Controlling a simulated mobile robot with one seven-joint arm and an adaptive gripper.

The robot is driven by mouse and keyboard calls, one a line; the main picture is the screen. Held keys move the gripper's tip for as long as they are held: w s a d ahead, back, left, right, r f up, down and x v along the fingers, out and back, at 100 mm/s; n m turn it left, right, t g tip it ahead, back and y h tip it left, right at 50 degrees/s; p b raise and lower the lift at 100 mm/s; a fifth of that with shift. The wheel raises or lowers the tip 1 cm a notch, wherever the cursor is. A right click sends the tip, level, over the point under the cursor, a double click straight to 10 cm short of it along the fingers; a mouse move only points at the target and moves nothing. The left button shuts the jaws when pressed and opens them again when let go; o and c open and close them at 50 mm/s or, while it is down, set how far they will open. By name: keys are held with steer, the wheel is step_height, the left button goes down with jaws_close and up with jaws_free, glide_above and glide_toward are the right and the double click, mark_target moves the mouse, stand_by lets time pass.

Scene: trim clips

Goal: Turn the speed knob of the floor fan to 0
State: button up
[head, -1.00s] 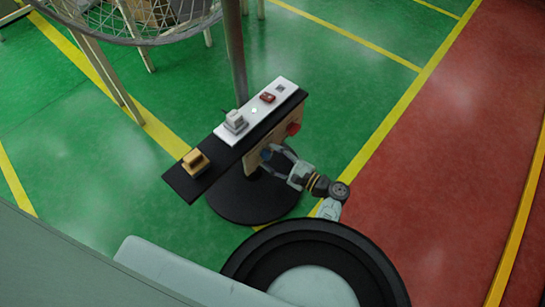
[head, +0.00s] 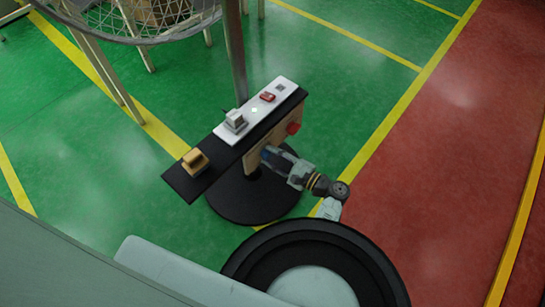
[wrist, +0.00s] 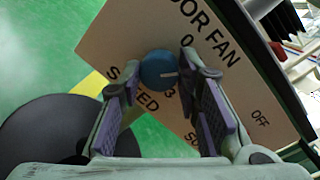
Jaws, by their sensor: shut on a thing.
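The speed knob (wrist: 159,69) is a round blue dial on the tan floor fan panel (wrist: 115,45), marked FLOOR FAN and SPEED. A short pale mark on the knob points to the right in the wrist view, between the printed 0 and 3. My gripper (wrist: 166,84) is shut on the knob, with one finger on each side. In the head view, my gripper (head: 272,157) reaches the panel's front face (head: 256,155) from the lower right, and the knob is mostly hidden by the fingers.
A red knob (head: 293,128) sits on the same panel, right of my gripper. Above is a dark shelf (head: 187,190) with a white strip (head: 262,112) and a yellow block (head: 195,161). A round black base (head: 245,205) stands below.

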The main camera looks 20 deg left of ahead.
steer(key=n+b, duration=0.2)
steer(key=n, duration=0.2)
steer(key=shift+f+h, duration=0.1)
steer(key=shift+h, duration=0.2)
steer(key=shift+n+b, duration=0.95)
steer(key=shift+n, duration=0.55)
steer(key=o, duration=1.1)
steer(key=shift+r, duration=0.2)
steer(key=shift+o, duration=0.2)
steer(key=v, duration=1.2)
